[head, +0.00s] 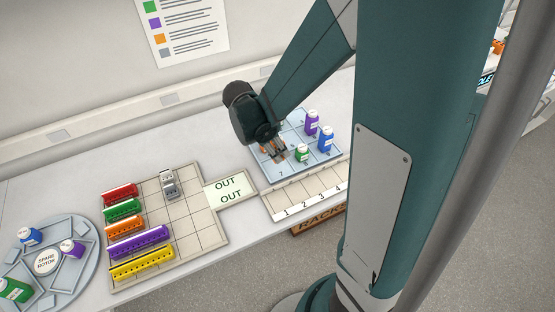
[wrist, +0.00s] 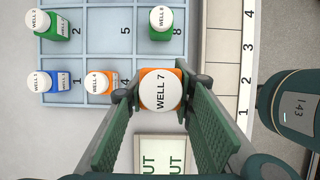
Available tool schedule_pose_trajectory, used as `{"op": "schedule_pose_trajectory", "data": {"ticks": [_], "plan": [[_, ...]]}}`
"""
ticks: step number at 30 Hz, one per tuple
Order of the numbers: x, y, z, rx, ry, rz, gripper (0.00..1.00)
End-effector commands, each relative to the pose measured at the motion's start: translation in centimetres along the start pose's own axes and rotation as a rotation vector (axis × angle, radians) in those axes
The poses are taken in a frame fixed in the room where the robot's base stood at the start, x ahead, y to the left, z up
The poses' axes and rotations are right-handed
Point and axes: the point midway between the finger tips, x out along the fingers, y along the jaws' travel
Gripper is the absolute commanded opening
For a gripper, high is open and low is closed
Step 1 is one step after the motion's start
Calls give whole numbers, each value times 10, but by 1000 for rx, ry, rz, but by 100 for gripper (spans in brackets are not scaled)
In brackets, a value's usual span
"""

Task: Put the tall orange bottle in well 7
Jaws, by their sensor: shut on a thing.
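My gripper (wrist: 160,92) is shut on an orange bottle (wrist: 174,75) with a white cap reading WELL 7. In the wrist view the cap faces the camera and hides most of the bottle's body and what lies beneath it. In the head view my gripper (head: 277,153) is low over the front left part of the pale blue well rack (head: 283,174), where a 7 is printed. I cannot tell whether the bottle's base touches the rack. A second orange bottle (wrist: 98,83), capped WELL 4, stands in the rack beside the held one.
Green bottles (wrist: 165,24) (wrist: 46,24) and a blue bottle (wrist: 44,82) stand in other wells. A purple bottle (head: 311,122) is at the rack's back. A numbered white strip (head: 305,201) and an OUT plate (head: 231,189) border the rack. A tray with coloured racks (head: 180,215) lies left.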

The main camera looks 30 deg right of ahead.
Motion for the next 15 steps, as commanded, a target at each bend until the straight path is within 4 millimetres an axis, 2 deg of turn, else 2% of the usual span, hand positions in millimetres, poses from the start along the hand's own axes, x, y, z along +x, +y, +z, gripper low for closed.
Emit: {"op": "schedule_pose_trajectory", "data": {"ticks": [4, 15], "plan": [[8, 0, -3, 0, 0, 0, 13], [9, 0, -4, 0, 0, 0, 13]]}}
